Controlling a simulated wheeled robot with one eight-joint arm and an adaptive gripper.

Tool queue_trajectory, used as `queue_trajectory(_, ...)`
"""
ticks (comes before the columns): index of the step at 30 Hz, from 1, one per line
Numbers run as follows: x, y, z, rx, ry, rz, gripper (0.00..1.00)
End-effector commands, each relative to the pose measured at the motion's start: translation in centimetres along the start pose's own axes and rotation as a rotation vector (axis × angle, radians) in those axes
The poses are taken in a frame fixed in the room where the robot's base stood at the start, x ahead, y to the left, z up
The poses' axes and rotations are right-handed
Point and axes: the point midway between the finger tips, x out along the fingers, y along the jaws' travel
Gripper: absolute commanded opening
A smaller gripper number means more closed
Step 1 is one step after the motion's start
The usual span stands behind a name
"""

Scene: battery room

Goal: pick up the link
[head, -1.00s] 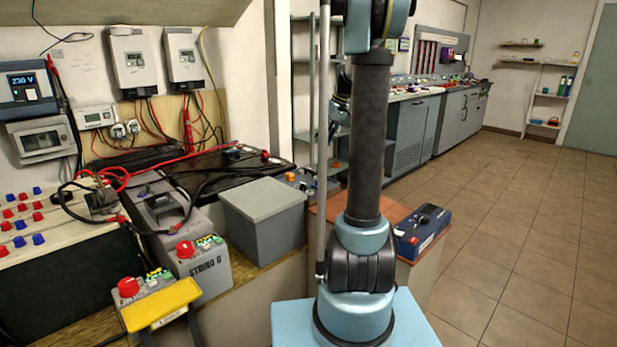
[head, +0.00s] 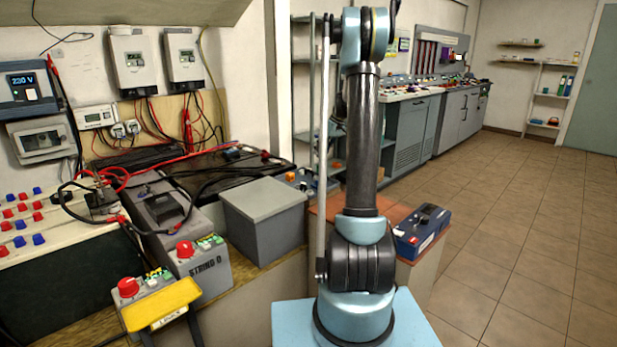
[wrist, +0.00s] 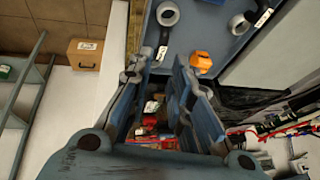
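I cannot tell for sure which thing is the link. In the wrist view, a dark piece with a pale ring end and a white label (wrist: 164,32) lies on a blue-grey surface (wrist: 208,20), beyond my fingertips.
An orange block (wrist: 201,61) sits on the blue-grey surface. A cardboard box (wrist: 84,54) stands to the left, and red and black cables (wrist: 275,128) lie to the right. In the head view, a grey box (head: 262,215) and a blue case (head: 421,228) flank my arm; the floor at right is clear.

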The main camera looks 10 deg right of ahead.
Motion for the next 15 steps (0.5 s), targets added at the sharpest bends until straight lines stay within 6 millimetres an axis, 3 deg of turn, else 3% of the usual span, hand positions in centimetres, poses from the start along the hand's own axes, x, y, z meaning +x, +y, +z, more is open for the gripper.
queue_trajectory(7,4.0,0.0,0.0,-0.001,0.0,0.001,0.19)
queue_trajectory(15,5.5,-0.1,0.0,0.0,0.0,0.001,0.19)
